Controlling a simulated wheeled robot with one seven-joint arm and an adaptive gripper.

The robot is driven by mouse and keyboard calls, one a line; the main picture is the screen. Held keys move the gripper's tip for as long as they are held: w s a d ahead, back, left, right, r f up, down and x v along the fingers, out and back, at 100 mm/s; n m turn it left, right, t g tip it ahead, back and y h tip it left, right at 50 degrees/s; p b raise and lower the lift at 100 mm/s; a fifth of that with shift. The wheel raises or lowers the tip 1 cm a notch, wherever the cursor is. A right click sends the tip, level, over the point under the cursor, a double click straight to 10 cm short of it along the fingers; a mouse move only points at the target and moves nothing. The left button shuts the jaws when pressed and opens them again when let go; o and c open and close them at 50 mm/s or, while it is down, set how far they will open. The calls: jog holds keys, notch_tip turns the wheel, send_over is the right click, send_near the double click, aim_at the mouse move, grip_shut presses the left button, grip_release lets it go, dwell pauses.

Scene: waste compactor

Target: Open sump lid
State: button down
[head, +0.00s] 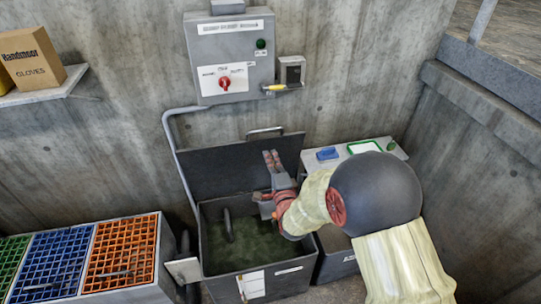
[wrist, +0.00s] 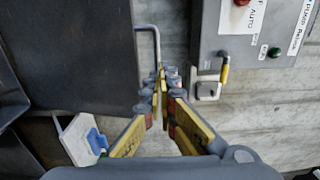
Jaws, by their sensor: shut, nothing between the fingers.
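The sump lid (head: 225,168) is a dark flat plate, raised and standing steeply at the back of the sump box (head: 222,281). Its grey bar handle (head: 265,131) is at the top edge. The box is open, with murky green liquid (head: 245,246) and a dark curved pipe inside. My gripper (head: 271,160) is in front of the lid's right part, fingers pointing up toward the handle. In the wrist view the lid (wrist: 75,55) fills the upper left, and the handle (wrist: 148,28) ends close by my shut fingertips (wrist: 161,85). I cannot tell whether they touch.
A control panel (head: 222,52) with a red knob is on the concrete wall above. A light cabinet (head: 337,155) with a blue object and green-framed sheet stands right of the lid. Coloured grate bins (head: 124,247) stand at left. A shelf (head: 45,92) holds a gloves box.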

aim_at(261, 131)
jog(key=b+x, duration=0.3)
jog(key=x, duration=0.8)
jog(key=shift+f, duration=0.1)
jog(key=shift+w+a, duration=0.15)
jog(key=shift+w, duration=0.2)
jog(key=w+a+r+g+p, duration=0.2)
jog(key=w+a+p, duration=0.1)
jog(key=w, duration=0.9)
jog(key=shift+a+r+g+h+p, duration=0.15)
jog(key=shift+a+g+h+p, duration=0.2)
jog(key=shift+p, duration=0.3)
jog(key=shift+d, duration=0.1)
